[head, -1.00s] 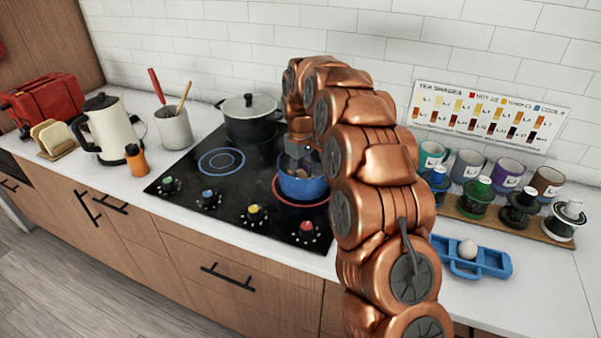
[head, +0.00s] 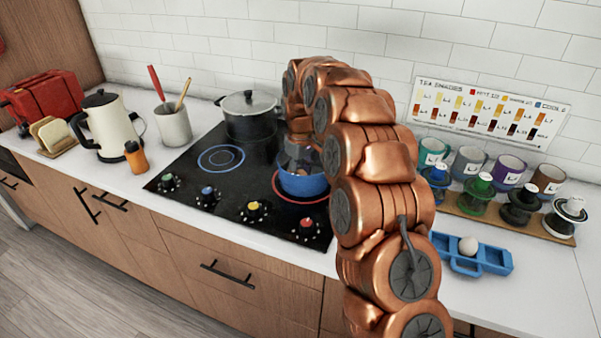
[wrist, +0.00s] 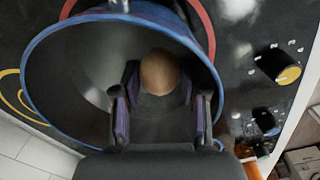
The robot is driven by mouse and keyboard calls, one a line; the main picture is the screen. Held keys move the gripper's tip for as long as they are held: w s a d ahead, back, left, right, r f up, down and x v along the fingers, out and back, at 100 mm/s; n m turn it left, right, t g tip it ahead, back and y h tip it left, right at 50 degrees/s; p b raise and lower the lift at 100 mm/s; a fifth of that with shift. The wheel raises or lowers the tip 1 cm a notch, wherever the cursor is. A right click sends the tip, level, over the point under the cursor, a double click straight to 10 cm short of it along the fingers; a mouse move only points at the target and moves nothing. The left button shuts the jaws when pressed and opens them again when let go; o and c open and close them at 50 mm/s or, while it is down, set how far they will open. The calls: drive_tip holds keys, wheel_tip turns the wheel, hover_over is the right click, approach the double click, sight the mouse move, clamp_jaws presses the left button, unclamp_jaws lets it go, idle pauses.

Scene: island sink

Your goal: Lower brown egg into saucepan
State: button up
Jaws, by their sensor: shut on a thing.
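The blue saucepan (head: 302,182) stands on the red-ringed burner at the right of the cooktop, partly hidden by my arm in the head view. In the wrist view its blue rim (wrist: 205,60) surrounds my fingers. The brown egg (wrist: 160,72) sits between my fingertips, inside the outline of the saucepan. My gripper (wrist: 160,92) is shut on it, one finger on each side, pointing down into the pan. Whether the egg touches the pan's bottom I cannot tell. In the head view my gripper (head: 300,150) is at the pan's mouth and the egg is hidden.
A blue egg holder (head: 490,262) with a white egg (head: 468,246) lies on the counter at right. Mugs and small jars stand behind it. Knobs (wrist: 288,75) line the cooktop's front.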

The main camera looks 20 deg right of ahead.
sight(301, 170)
drive_tip(key=shift+f, duration=0.2)
drive_tip(key=o, duration=0.8)
drive_tip(key=shift+r, duration=0.1)
wheel_tip(301, 170, up, 11)
drive_tip(key=shift+r, duration=0.1)
drive_tip(key=s+a+r+m+g, duration=0.1)
drive_tip(key=s+r+m, duration=0.15)
drive_tip(key=s, duration=2.05)
drive_tip(key=s+f+m, duration=0.1)
drive_tip(key=s+f, duration=0.1)
drive_tip(key=s, duration=0.6)
drive_tip(key=s+f+m, duration=0.1)
drive_tip(key=s+f, duration=0.1)
drive_tip(key=s, duration=0.6)
drive_tip(key=s+f+m, duration=0.1)
drive_tip(key=s+f, duration=0.2)
drive_tip(key=s, duration=0.5)
drive_tip(key=shift+d+m+g, duration=0.3)
drive_tip(key=shift+m+g, duration=0.05)
drive_tip(key=shift+g, duration=0.05)
